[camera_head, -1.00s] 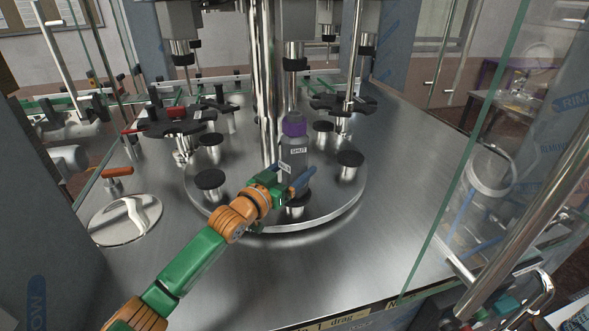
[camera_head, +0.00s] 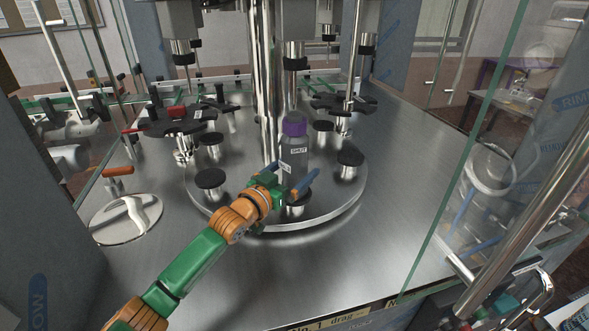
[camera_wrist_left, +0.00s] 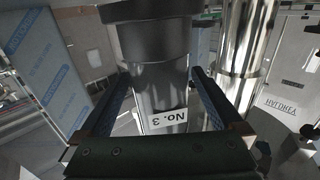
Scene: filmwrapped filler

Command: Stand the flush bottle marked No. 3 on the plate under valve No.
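The grey bottle with a purple collar (camera_head: 294,150) is upright at the front of the round steel turntable (camera_head: 340,206), over a black-topped plate (camera_head: 297,209). It appears to rest on that plate, though the gripper partly hides its base. My left gripper (camera_head: 287,177) is open around its lower body. In the left wrist view, the bottle's body (camera_wrist_left: 160,90) carries a "No. 3" label that reads upside down. A gap shows between the body and each blue finger. A steel valve nozzle (camera_head: 294,52) hangs above the bottle. My right gripper is not in view.
Other black-topped plates stand around the turntable, such as one at left (camera_head: 210,179) and one at right (camera_head: 350,158). A steel column (camera_head: 266,90) rises behind the bottle. A round tray (camera_head: 105,226) with a white thing lies at left. A glass panel borders the right.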

